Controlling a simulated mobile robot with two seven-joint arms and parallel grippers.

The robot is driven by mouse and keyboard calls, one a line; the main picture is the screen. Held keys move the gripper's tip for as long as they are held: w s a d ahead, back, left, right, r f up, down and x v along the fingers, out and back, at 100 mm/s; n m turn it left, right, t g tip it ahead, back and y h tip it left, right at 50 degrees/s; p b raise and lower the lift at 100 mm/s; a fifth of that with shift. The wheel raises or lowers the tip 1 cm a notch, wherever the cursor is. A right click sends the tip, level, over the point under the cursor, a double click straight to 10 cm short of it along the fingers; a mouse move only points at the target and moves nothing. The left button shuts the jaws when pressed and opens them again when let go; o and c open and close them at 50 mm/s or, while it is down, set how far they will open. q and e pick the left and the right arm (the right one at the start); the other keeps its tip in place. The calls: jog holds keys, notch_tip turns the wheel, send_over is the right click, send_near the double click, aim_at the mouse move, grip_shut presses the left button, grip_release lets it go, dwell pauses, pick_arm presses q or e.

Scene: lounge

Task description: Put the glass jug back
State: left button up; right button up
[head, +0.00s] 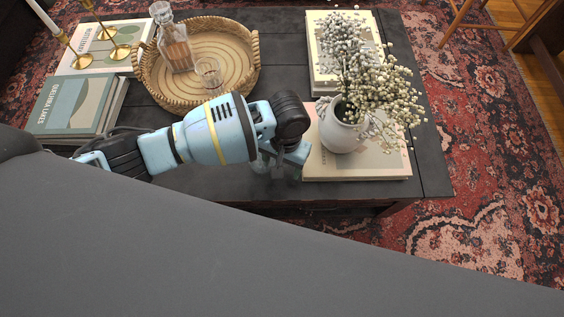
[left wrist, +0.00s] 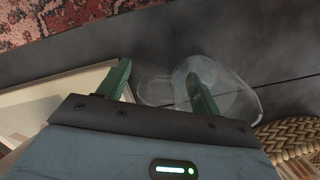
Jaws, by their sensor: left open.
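A clear glass vessel, which looks like the glass jug (left wrist: 238,92), stands on the dark table in the left wrist view. Its wide rounded outline lies around my right-hand finger in that picture, and a fainter rounded outline shows between the fingers. I cannot tell whether the finger is inside it, in front of it or touching it. My left gripper (left wrist: 160,82) is open, its two green fingers apart. My right gripper is not in view.
A white vase (head: 338,135) with flowers stands on a book (head: 385,165) beside my gripper. Books and gold candlesticks (head: 75,60) are at left. The dark table (head: 285,65) has bare strips between these.

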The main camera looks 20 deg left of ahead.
pick_arm(q)
notch_tip(320, 180, up, 12)
jog(key=w+p, duration=0.1)
jog(key=p, duration=0.2)
jog(key=shift+w+d+p, duration=0.2)
jog(key=shift+w+p, duration=0.05)
jog(key=shift+p, duration=0.05)
jog(key=shift+f, duration=0.1)
jog(key=s+d+f+h, duration=0.1)
jog(key=s+f, duration=0.1)
jog(key=s+d+f+h, duration=0.1)
jog(key=s+d+f, duration=0.1)
jog(key=s+f, duration=0.1)
jog(key=s+d+f+h, duration=0.2)
jog(key=f, duration=0.1)
jog(key=shift+s+f+t, duration=0.25)
jog(key=shift+s+t, duration=0.05)
jog(key=shift+t, duration=0.1)
jog(key=s+a+f+n+t+h, duration=0.1)
jog(key=s+a+f+t, duration=0.25)
jog(key=s, duration=0.55)
jog(key=s+a+f+t, duration=0.2)
jog(key=s+a+f, duration=0.25)
jog(key=s, duration=0.35)
jog(key=s+a+r+m+t+y, duration=0.1)
jog(key=s+a+r+y, duration=0.1)
jog(key=s+a, duration=0.7)
jog(key=shift+s+r+t+y, duration=0.3)
jog(key=shift+s+r+t, duration=0.05)
jog(key=shift+s, duration=0.05)
